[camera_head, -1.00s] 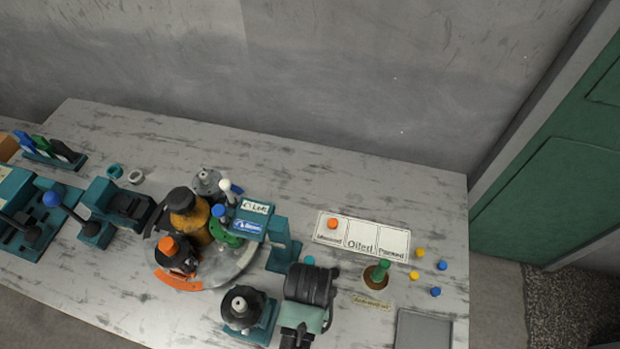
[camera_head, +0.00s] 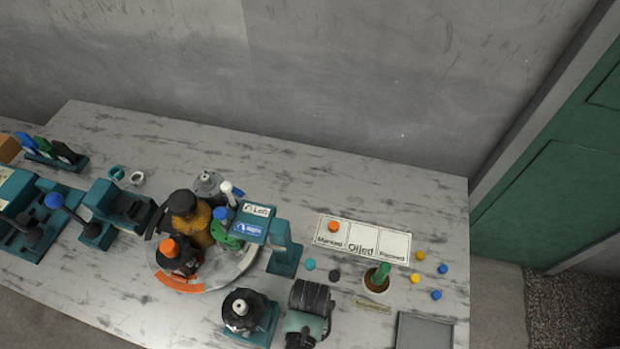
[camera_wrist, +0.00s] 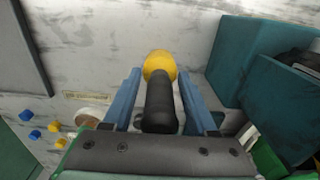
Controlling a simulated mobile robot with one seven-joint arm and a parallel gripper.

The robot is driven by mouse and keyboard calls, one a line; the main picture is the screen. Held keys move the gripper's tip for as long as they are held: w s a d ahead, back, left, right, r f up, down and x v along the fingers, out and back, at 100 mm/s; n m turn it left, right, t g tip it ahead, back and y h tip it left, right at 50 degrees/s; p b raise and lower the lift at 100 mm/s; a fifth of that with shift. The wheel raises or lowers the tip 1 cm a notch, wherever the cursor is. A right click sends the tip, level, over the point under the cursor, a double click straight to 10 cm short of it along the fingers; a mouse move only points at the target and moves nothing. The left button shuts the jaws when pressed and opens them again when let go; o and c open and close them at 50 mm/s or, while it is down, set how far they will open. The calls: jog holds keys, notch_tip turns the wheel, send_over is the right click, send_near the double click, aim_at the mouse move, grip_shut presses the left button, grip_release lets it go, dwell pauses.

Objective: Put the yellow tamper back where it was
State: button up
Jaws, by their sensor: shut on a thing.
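The yellow tamper (camera_wrist: 160,65), with a round yellow end and a black handle, is between the blue fingers of my gripper (camera_wrist: 160,110) in the wrist view. My gripper is shut on its black handle, and the yellow end points away from the camera over the grey table. I cannot tell whether that end touches the table. In the head view a dark and teal part of my arm is over the front of the table, and the tamper and fingertips cannot be made out.
A grey tray (camera_head: 424,330) and a brown pot with a green top (camera_head: 376,279) are at the right. A white marked card (camera_head: 395,244) lies behind them, with small blue and yellow pieces beside it. A teal stand with a black-topped part (camera_head: 241,312) is left of my arm.

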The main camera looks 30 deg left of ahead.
jog(key=o, duration=1.4)
jog(key=shift+f, duration=0.1)
jog(key=shift+c, duration=0.2)
notch_tip(320, 180, up, 12)
jog(key=shift+r, duration=0.2)
